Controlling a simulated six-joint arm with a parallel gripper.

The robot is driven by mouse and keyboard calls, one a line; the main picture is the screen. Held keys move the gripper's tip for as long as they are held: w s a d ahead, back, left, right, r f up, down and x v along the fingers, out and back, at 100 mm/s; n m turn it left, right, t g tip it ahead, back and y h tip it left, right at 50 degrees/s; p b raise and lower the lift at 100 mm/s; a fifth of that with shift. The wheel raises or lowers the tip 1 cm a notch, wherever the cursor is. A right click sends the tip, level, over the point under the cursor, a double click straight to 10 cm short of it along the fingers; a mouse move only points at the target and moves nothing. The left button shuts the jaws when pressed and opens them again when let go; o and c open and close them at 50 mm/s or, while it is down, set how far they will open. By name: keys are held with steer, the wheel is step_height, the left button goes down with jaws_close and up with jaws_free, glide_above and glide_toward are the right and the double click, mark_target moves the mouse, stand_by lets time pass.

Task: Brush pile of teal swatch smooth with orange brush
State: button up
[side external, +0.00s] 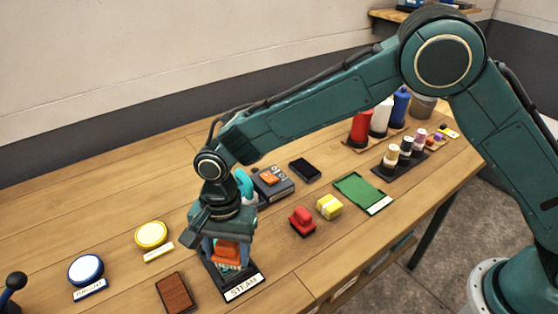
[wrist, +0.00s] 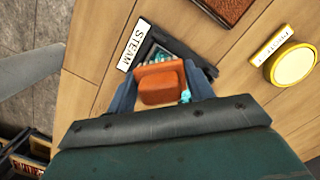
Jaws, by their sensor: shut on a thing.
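My gripper (side external: 228,248) is shut on the orange brush (side external: 227,250) and holds it over the dark tray labelled STEAM (side external: 236,283). In the wrist view the orange brush (wrist: 161,84) sits between the two fingers of my gripper (wrist: 160,88). Small bits of the teal swatch (wrist: 186,96) show beside and behind the brush in the tray. Most of the swatch is hidden by the brush and gripper. I cannot tell whether the bristles touch the pile.
A red brush-like block (side external: 302,221) and a yellow one (side external: 329,206) stand right of the tray. A green tray (side external: 363,193) lies beyond them. A brown block (side external: 175,292), a yellow disc (side external: 151,235) and a blue-rimmed disc (side external: 86,270) are to the left.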

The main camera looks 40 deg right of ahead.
steer(key=shift+w, duration=3.35)
steer(key=shift+s, duration=4.45)
steer(key=shift+r, duration=4.05)
steer(key=shift+a, duration=0.45)
steer(key=shift+f, duration=0.15)
